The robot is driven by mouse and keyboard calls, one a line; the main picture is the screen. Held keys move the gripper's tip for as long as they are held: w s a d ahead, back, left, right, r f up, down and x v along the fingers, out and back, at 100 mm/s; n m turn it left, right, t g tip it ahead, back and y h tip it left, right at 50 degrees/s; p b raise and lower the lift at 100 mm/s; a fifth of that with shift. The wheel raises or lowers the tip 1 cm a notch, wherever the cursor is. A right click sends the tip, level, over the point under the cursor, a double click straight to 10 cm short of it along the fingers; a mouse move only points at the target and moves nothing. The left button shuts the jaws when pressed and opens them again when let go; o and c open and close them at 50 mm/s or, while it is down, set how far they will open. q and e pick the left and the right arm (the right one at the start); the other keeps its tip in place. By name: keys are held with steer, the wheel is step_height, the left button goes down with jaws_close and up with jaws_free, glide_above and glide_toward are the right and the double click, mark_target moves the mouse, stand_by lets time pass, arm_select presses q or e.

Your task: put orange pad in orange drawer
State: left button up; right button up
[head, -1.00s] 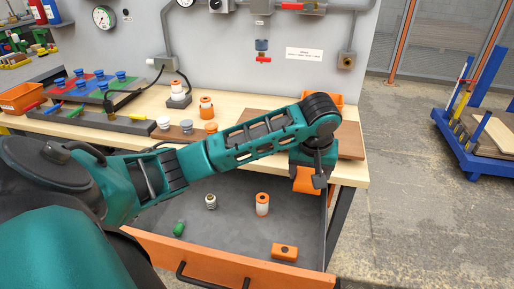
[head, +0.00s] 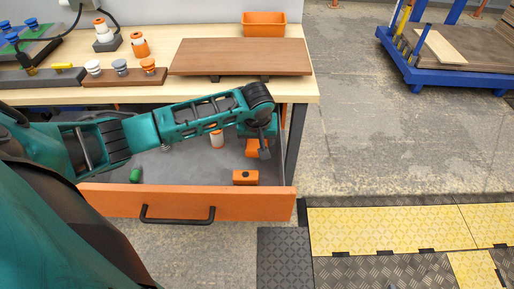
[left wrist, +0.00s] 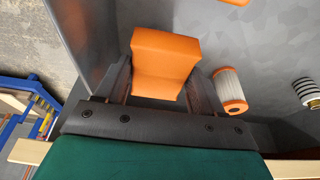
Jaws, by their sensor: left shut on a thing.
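My left gripper (head: 262,150) is shut on the orange pad (head: 252,148). In the left wrist view, the pad (left wrist: 165,62) sits between the two dark fingers. The orange drawer (head: 185,204) is pulled out, with a grey floor and a black handle. The gripper and pad are over the right rear part of the drawer, close to its side wall (left wrist: 82,40). I cannot tell whether the pad touches the floor. My right gripper is not in view.
In the drawer are another orange block (head: 245,177), a white and orange cylinder (head: 217,140), a green item (head: 135,175) and a striped cylinder (left wrist: 306,92). Above are a brown board (head: 240,56) and an orange bin (head: 264,24) on the bench. A blue cart (head: 440,75) stands right.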

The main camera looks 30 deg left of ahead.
mark_target(257, 144)
arm_select(q)
steer(key=shift+f+b, duration=0.3)
steer(key=shift+f, duration=1.4)
steer(key=shift+f, duration=0.15)
steer(key=o, duration=1)
steer(key=p+v, duration=0.3)
steer(key=v, duration=0.9)
steer(key=shift+w, duration=0.1)
